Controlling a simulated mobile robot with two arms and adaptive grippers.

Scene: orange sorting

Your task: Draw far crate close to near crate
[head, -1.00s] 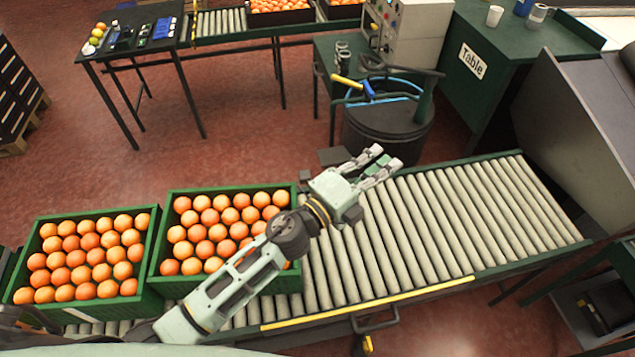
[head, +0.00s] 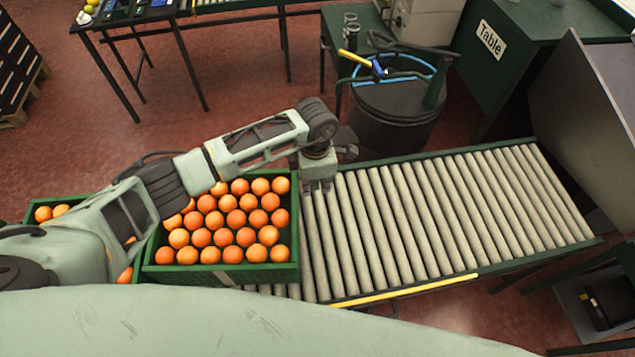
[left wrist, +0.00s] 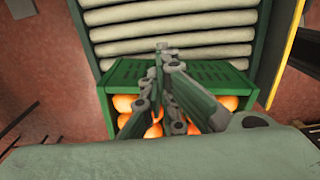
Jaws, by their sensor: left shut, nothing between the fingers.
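Two green crates of oranges stand side by side on the roller conveyor. The right crate (head: 222,273) shows almost whole in the head view; the left crate (head: 31,212) is mostly hidden behind my left arm. My left gripper (head: 318,187) points down just beyond the right crate's right wall, over the rollers, shut and empty. In the left wrist view, the shut fingers (left wrist: 163,50) reach past the slotted end wall of a crate (left wrist: 215,80) with the rollers beyond. I cannot tell whether they touch the wall. My right gripper is not in view.
The conveyor (head: 440,205) is clear to the right of the crates, with a yellow strip on its front edge. A black barrel (head: 393,115) stands behind it. A green table (head: 510,50) and a grey panel (head: 590,110) stand at the back right.

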